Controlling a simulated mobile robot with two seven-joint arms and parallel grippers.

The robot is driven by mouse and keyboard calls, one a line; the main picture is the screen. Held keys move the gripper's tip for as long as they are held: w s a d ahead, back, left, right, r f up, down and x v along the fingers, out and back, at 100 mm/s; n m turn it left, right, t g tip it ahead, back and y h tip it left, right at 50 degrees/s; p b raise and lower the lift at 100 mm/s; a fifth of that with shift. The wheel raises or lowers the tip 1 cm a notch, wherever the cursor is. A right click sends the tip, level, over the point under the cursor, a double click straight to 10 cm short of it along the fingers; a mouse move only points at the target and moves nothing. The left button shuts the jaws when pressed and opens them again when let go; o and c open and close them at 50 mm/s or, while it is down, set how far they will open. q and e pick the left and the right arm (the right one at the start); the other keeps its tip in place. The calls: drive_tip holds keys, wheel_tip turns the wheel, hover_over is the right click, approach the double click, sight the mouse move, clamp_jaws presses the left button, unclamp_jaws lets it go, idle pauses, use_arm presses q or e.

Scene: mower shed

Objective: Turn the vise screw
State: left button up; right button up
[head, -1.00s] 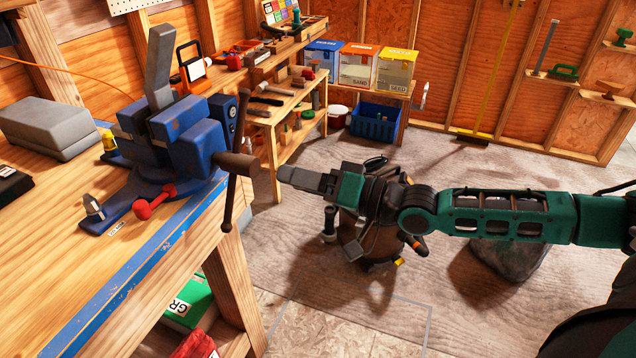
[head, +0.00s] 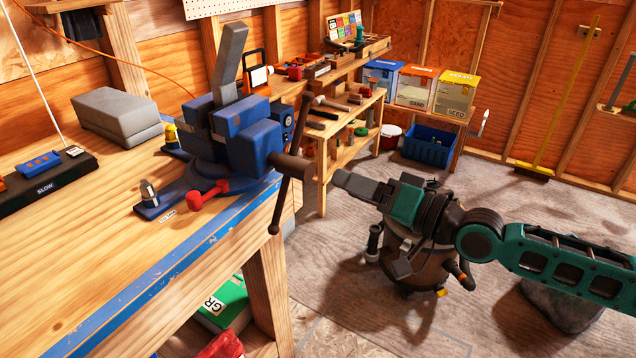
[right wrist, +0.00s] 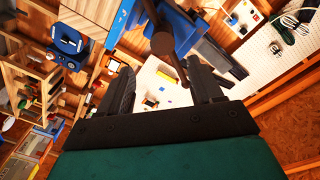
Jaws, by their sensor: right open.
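The blue vise (head: 240,140) is mounted on the wooden workbench. A grey bar clamped upright stands in its jaws. Its brown screw end (head: 291,166) points toward my right gripper, with a long dark handle bar (head: 283,188) through it, tilted slightly from vertical. My right gripper (head: 340,180) is just right of the screw end, apart from it. In the right wrist view the gripper (right wrist: 165,88) is open, and the handle bar (right wrist: 180,70) shows beyond and between its fingers. My left gripper is out of view.
The workbench (head: 100,235) has a blue front edge and carries a grey box (head: 118,113) and a small red-handled item (head: 207,193). Shelves with bins (head: 450,95) stand behind. A dark round canister (head: 415,250) stands on the floor below my right arm.

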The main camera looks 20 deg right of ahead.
sight(311, 169)
drive_tip(key=shift+n+y, duration=0.4)
drive_tip(key=shift+n, duration=0.4)
drive_tip(key=b+x, duration=0.1)
drive_tip(key=x, duration=0.9)
drive_tip(key=shift+w+a, duration=0.2)
drive_tip(key=shift+a, duration=0.1)
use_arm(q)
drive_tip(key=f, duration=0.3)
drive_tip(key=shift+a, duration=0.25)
use_arm(e)
drive_tip(key=shift+w+a, duration=0.25)
drive_tip(key=shift+f, duration=0.1)
drive_tip(key=shift+c, duration=0.2)
drive_tip(key=c, duration=1)
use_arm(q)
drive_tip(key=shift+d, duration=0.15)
use_arm(e)
drive_tip(key=shift+o, duration=0.2)
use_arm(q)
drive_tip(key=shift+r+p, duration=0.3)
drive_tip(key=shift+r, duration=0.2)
use_arm(e)
drive_tip(key=shift+d+m, duration=0.1)
drive_tip(key=shift+m, duration=0.7)
drive_tip(key=shift+c, duration=0.2)
